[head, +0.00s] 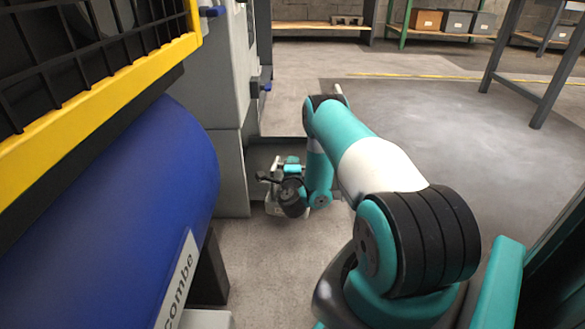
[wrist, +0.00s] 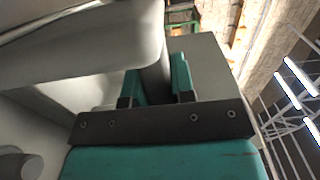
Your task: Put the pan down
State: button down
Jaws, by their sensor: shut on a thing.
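My gripper (wrist: 157,84) is shut on the handle of a pale grey pan (wrist: 110,48). The handle passes between the two teal fingers, and the pan's body fills the upper left of the wrist view, partly cut off by the frame. In the head view my gripper end is low beside the grey machine housing, mostly hidden by my wrist. A pale piece shows below it there, too small and covered to identify surely. I cannot tell whether the pan touches any surface.
A blue cylinder (head: 120,205) and a yellow-edged guard (head: 85,92) crowd the left. The grey housing (head: 232,165) stands close to my wrist. Bare floor (head: 450,135) lies open to the right. Shelves with boxes (head: 455,22) stand at the back.

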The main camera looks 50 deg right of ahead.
jog(key=shift+f, duration=0.1)
jog(key=c, duration=1)
grip_release()
jog(key=shift+o, duration=0.2)
